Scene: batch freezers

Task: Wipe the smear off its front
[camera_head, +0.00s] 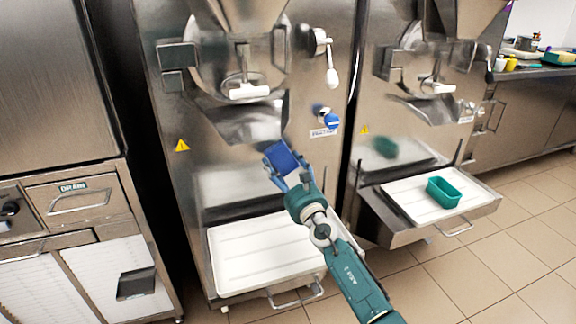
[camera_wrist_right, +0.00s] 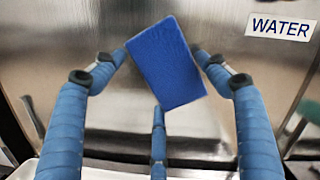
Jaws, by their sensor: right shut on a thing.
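My right gripper (camera_head: 284,172) is shut on a blue sponge (camera_head: 281,156) in front of the left batch freezer (camera_head: 215,140). In the right wrist view the sponge (camera_wrist_right: 167,62) is tilted between the blue fingers, its flat face toward the steel front (camera_wrist_right: 85,40). I cannot tell whether the sponge touches the steel. No smear stands out on the left freezer's front; the sponge and gripper hide part of it. My left gripper is not in view.
A white tray (camera_head: 262,275) sits low under the left freezer. A blue knob (camera_head: 332,121) and a WATER label (camera_wrist_right: 280,26) are to the sponge's right. The right freezer (camera_head: 395,90) has a tray (camera_head: 405,203) holding a green tub (camera_head: 443,191). A drawer unit (camera_head: 72,200) stands left.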

